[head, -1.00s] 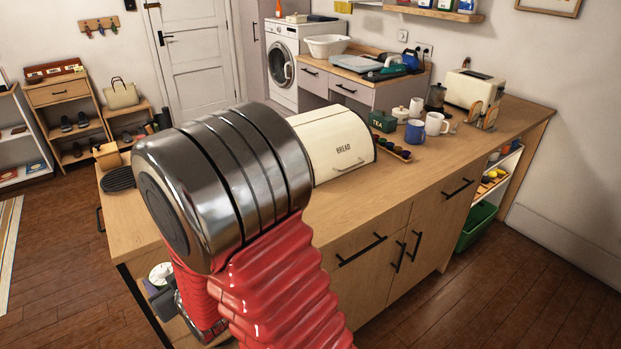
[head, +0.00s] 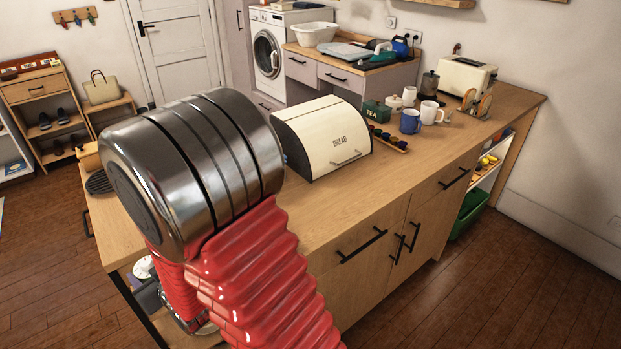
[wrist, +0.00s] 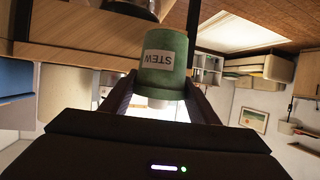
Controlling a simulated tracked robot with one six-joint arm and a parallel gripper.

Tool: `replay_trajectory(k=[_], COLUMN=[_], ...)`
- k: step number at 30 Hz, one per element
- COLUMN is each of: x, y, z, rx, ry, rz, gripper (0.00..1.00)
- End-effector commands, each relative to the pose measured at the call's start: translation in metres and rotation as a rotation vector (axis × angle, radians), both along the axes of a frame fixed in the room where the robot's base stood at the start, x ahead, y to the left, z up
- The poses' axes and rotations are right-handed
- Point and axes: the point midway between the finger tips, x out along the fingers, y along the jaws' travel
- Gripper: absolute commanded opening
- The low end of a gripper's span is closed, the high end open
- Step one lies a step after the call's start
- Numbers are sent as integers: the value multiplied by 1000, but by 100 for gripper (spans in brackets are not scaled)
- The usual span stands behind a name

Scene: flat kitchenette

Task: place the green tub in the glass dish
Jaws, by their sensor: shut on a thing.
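In the wrist view the green tub (wrist: 165,72), with a pale label reading STEW upside down in the picture, is between the two dark fingers of my gripper (wrist: 160,98). The gripper is shut on it. In the head view my arm's metal joint and red sleeve fill the left middle and hide the gripper and the tub. I cannot make out the glass dish in either view.
A cream bread bin (head: 322,137) stands on the wooden counter (head: 300,215) just right of my arm. Behind it are a green TEA tin (head: 376,112), mugs (head: 410,122), an egg rack (head: 389,140) and a toaster (head: 467,80). The counter's front strip is clear.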

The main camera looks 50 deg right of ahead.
Motion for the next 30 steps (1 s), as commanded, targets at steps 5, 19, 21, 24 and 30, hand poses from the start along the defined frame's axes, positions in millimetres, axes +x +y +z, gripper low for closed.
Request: replay_trajectory(k=[5,19,21,24,30], x=[7,10,6,-2,-25], y=[-24,-162,-185,-216,-278], z=[12,65,72,83,105], rx=[0,-3,-2,-3,-4], ry=[-7,-6,-5,-5,-5], rz=[-27,-173,-198,-235,-315], gripper=[23,23,23,23,23])
